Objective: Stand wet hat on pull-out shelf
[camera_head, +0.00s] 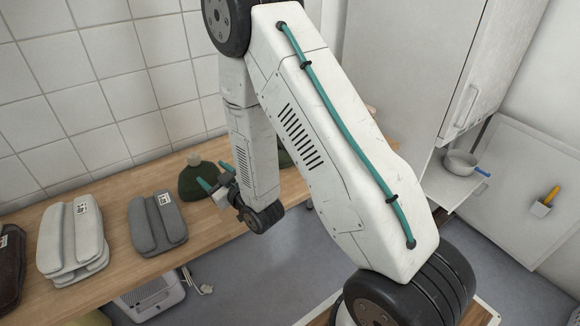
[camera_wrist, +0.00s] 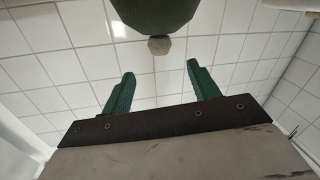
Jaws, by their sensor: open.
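A dark green, dome-shaped hat (camera_head: 196,181) with a small pale knob on top stands on the wooden counter near the tiled wall. In the wrist view the green hat (camera_wrist: 155,14) is at the top edge, its knob pointing down between the fingers. My gripper (camera_head: 213,175) has green fingers, open and empty, just beside the hat in the head view. The gripper (camera_wrist: 160,69) shows a clear gap between its fingers. A white shelf (camera_head: 440,187) juts out beside the tall white cabinet at right; I cannot tell whether it pulls out.
Folded grey textiles (camera_head: 157,222) and paler ones (camera_head: 72,238) lie on the wooden counter (camera_head: 112,200). Another dark green thing (camera_head: 285,157) is mostly behind my arm. A saucepan (camera_head: 458,163) stands on the white shelf. A white appliance (camera_head: 150,298) is under the counter. Grey floor is open.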

